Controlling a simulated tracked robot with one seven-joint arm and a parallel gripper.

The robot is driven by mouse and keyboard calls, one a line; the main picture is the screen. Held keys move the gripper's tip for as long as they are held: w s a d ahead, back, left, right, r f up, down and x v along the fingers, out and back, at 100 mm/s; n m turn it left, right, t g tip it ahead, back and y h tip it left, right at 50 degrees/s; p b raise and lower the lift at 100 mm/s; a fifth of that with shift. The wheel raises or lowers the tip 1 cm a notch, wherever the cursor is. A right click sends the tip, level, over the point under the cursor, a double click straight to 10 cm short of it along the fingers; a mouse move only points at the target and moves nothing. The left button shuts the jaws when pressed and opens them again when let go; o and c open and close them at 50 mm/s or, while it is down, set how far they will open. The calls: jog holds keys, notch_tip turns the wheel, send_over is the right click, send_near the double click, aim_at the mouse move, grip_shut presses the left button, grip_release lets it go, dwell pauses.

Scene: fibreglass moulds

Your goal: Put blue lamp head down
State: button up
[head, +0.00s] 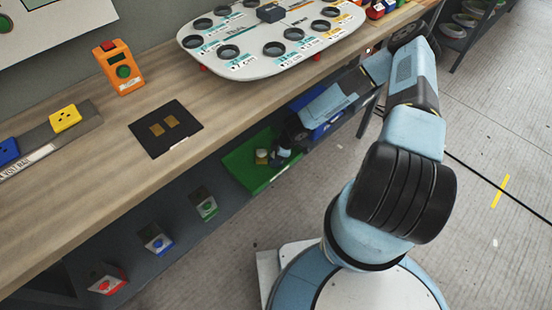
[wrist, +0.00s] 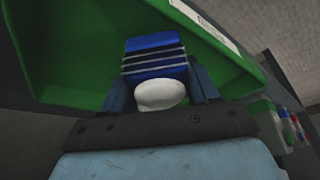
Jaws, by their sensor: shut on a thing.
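The blue lamp head (wrist: 153,60) shows in the wrist view as a ribbed blue body with a white rounded end (wrist: 160,95) toward the camera. My gripper (wrist: 158,80) is shut on it, one finger on each side. Behind it is the inside of a green bin (wrist: 75,55). In the head view the green bin (head: 240,172) stands on the lower shelf under the bench, and my gripper (head: 283,150) is over its right part. I cannot tell whether the lamp head touches the bin floor.
Small boxes with coloured buttons (head: 157,239) stand left on the shelf. The bench edge overhangs. A white panel with black rings (head: 270,40) lies on the bench.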

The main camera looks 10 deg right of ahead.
jog(key=shift+f, duration=0.5)
jog(key=shift+f, duration=0.3)
jog(key=o, duration=1.2)
jog(key=shift+r, duration=0.1)
jog(key=shift+r, duration=0.25)
jog(key=v, duration=0.7)
jog(key=shift+d+r, duration=0.1)
jog(key=shift+r, duration=0.1)
